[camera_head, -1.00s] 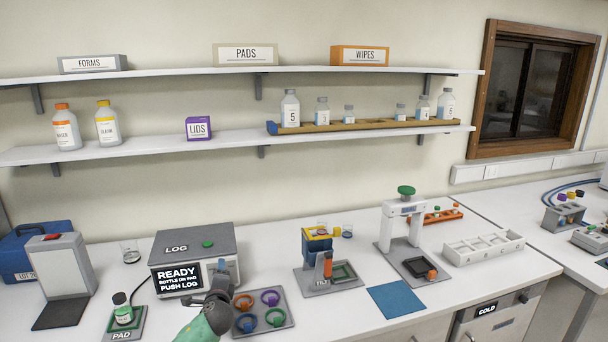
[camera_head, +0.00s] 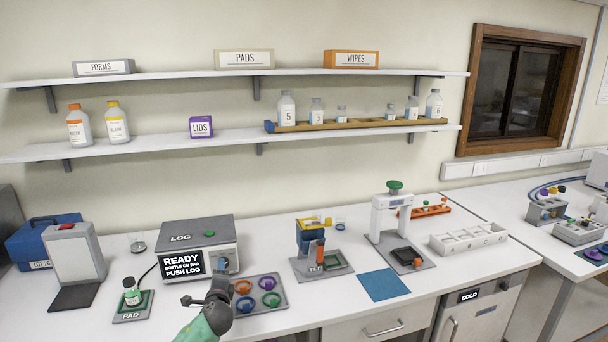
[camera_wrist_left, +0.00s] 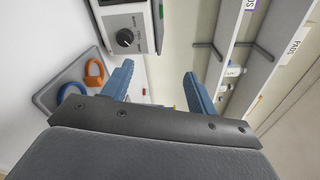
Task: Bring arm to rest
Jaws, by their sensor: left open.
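My left gripper (camera_head: 208,296) is in front of the LOG box (camera_head: 190,248), close to its right front corner and the ring tray. In the left wrist view its two blue fingers (camera_wrist_left: 158,92) stand apart with nothing between them. The LOG box's dark knob (camera_wrist_left: 125,38) shows beyond them. A bottle with a dark green cap (camera_head: 132,291) stands upright on the PAD plate (camera_head: 133,315), left of the gripper and apart from it. The box's screen reads READY, BOTTLE ON PAD, PUSH LOG. My right gripper is not in view.
The ring tray (camera_head: 277,304) with several coloured rings lies right of my arm. A TILT stand (camera_head: 318,262), a blue mat (camera_head: 383,284) and a white press (camera_head: 390,220) stand further right. A grey upright panel (camera_head: 75,255) stands left. Shelves (camera_head: 230,139) hang above.

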